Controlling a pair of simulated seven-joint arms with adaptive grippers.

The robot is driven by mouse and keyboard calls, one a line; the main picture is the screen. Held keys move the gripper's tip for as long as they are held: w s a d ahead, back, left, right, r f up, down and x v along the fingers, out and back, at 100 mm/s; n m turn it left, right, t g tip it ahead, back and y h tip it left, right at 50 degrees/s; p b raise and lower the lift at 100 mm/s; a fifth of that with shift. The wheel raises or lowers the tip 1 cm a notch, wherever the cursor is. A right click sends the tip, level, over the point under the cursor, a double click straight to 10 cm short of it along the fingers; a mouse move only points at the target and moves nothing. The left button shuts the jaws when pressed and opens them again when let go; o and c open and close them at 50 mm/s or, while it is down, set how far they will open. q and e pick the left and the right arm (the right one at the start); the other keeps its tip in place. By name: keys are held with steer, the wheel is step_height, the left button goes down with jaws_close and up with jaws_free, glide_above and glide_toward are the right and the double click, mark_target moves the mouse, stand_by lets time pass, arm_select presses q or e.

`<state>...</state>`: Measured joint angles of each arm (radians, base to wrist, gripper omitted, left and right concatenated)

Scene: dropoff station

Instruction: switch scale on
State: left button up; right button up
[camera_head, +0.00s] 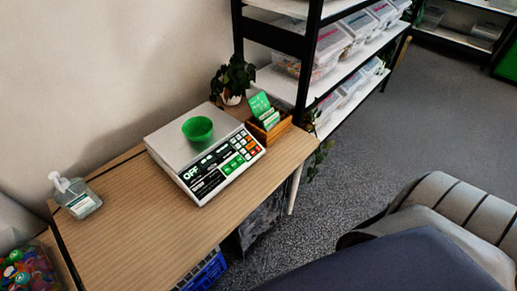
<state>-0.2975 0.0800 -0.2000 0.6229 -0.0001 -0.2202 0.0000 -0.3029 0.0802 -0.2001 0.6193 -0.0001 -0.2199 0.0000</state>
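A white scale (168,136) stands on the wooden table. Its front panel has a display (192,173) that reads "OFF" in large letters, and a keypad (240,148) with white, green, orange and red keys. Small print on the panel is too small to read. A green bowl (198,129) sits on the scale's platform. Neither of my grippers shows in this view, so nothing touches the scale or bowl.
A pump bottle (77,198) stands at the table's left. A card box (268,124) and potted plant (233,80) stand beside and behind the scale. Shelves (330,95) rise at the back. The table's front area (165,235) is clear. Large dark and grey shapes fill the lower right.

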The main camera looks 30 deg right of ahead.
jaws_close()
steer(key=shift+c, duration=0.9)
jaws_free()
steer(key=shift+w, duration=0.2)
